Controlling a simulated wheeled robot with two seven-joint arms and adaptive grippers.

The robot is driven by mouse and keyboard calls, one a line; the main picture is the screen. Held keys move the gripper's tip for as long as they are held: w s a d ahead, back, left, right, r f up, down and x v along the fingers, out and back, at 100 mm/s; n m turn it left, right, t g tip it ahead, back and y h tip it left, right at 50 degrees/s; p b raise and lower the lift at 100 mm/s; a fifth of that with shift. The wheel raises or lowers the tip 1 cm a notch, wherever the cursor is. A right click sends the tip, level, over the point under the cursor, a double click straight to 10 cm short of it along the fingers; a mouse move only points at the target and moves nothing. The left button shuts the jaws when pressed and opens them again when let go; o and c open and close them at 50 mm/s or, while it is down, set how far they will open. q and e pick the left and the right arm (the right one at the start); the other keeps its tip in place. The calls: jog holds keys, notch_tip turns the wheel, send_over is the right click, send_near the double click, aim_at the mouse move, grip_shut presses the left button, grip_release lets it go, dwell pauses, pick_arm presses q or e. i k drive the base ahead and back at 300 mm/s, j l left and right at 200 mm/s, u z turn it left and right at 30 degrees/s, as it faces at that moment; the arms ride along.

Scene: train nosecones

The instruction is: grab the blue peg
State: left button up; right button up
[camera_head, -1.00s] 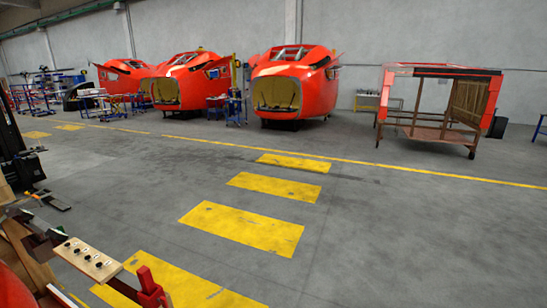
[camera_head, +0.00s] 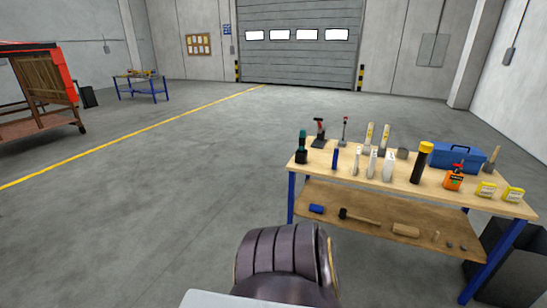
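A small upright blue object (camera_head: 335,158), which looks like the blue peg, stands near the front left edge of a wooden workbench top (camera_head: 315,163). It is right of a dark bottle-like item with a green top (camera_head: 301,148) and left of several whitish upright items (camera_head: 372,162). Another blue piece (camera_head: 316,209) lies on the bench's lower shelf; its exact kind is too small to tell. A dark rounded part of my own body shows at the bottom centre, well short of the bench. Neither of my grippers is in view.

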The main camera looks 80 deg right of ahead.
aim_at(336, 149)
jog(key=z, duration=3.25)
